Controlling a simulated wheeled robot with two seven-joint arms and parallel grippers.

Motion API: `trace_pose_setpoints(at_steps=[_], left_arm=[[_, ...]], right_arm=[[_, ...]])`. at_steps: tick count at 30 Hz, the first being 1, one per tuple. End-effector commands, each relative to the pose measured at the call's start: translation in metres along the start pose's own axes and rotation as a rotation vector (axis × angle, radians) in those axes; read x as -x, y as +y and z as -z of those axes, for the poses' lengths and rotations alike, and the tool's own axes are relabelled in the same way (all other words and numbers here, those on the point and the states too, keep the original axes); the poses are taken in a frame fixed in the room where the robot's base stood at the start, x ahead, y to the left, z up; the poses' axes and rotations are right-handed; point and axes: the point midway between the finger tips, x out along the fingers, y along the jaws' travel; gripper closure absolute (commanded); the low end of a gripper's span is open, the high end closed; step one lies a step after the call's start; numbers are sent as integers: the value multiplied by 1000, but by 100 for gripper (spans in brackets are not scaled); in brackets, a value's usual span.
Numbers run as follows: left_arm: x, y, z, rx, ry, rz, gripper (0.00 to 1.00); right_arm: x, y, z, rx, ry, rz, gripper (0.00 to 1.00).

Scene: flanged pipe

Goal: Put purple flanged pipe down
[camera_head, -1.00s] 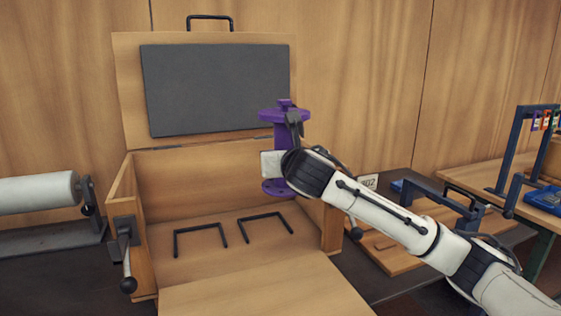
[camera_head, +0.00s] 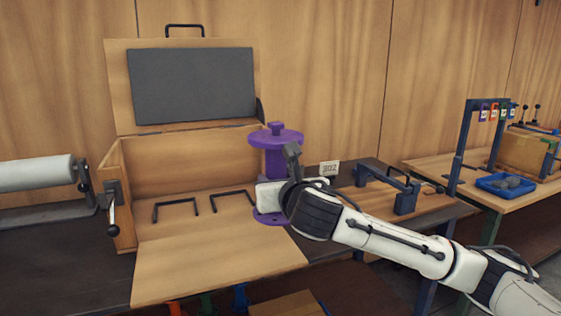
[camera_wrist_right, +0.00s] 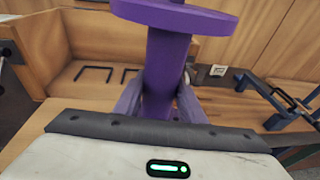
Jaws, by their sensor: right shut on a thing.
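The purple flanged pipe (camera_head: 275,162) is upright, with a wide round flange at the top and another at the bottom. My right gripper (camera_head: 291,165) is shut on its shaft. In the right wrist view the pipe (camera_wrist_right: 168,60) stands between the two fingers of the right gripper (camera_wrist_right: 160,98), with its top flange above them. In the head view the pipe is in front of the right side of an open wooden box (camera_head: 190,150); the gripper hides part of its lower shaft. I cannot tell its height above the bench. My left gripper is not in view.
The box has a raised lid with a grey panel (camera_head: 190,85), a lowered front flap (camera_head: 215,262) and two black brackets (camera_head: 176,209) inside. A white roller (camera_head: 35,173) is at left. A clamp fixture (camera_head: 395,190), a label card (camera_head: 329,168) and a blue tray (camera_head: 505,184) are at right.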

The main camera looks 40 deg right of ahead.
Motion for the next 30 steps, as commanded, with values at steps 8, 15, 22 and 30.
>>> trace_pose_setpoints(at_steps=[8,15,22,30], left_arm=[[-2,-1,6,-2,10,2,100],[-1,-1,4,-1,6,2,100],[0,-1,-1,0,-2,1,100],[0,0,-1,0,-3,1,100]], right_arm=[[71,34,72,29,0,-133,100],[132,65,134,46,-1,-247,100],[172,86,176,60,-2,-321,100],[189,104,187,54,-2,-374,100]])
